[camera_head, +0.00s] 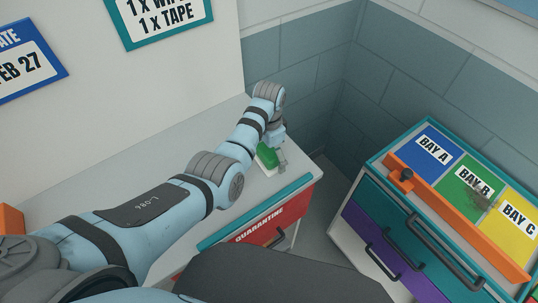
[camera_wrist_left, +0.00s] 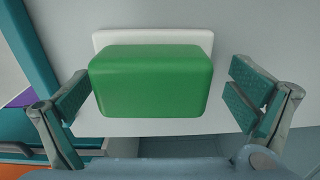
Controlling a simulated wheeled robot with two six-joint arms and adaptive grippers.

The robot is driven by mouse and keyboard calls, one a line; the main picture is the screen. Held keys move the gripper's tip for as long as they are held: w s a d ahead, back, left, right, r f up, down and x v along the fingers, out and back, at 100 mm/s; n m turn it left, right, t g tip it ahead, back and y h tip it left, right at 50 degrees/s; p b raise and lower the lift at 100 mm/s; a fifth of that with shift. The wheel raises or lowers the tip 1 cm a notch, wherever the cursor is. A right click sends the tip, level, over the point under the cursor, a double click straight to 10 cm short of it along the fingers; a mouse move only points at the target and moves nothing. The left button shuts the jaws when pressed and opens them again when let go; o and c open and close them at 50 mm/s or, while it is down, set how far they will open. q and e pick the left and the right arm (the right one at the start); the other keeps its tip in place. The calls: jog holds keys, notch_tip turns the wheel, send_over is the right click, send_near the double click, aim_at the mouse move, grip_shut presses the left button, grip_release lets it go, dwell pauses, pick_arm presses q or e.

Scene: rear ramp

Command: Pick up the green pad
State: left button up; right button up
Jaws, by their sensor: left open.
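The green pad (camera_head: 267,156) sits at the right end of the grey counter, close to the corner by the tiled wall. In the left wrist view the green pad (camera_wrist_left: 150,82) is a rounded green block with a white backing (camera_wrist_left: 155,40) along its far side. My left gripper (camera_head: 275,152) is over the pad, partly hidden by its own wrist in the head view. In the left wrist view its fingers (camera_wrist_left: 163,98) are open, one on each side of the pad. A gap shows at the right finger; the left finger is very close to the pad's edge. My right gripper is not in view.
The counter (camera_head: 215,150) has a teal front edge (camera_head: 255,212) and a red drawer marked QUARANTINE (camera_head: 259,228) below. At the right stands a cabinet with blue, green and yellow bays (camera_head: 468,186) and an orange bar (camera_head: 450,213). A tiled wall (camera_head: 290,65) closes the back.

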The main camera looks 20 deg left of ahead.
pick_arm(q)
jog(key=shift+s+r, duration=0.25)
jog(key=shift+s, duration=0.1)
jog(key=c, duration=0.3)
jog(key=shift+s+r, duration=0.15)
jog(key=shift+s, duration=0.2)
jog(key=c, duration=0.7)
jog(key=shift+c, duration=2.6)
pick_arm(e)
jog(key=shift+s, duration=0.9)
pick_arm(q)
jog(key=shift+s, duration=0.1)
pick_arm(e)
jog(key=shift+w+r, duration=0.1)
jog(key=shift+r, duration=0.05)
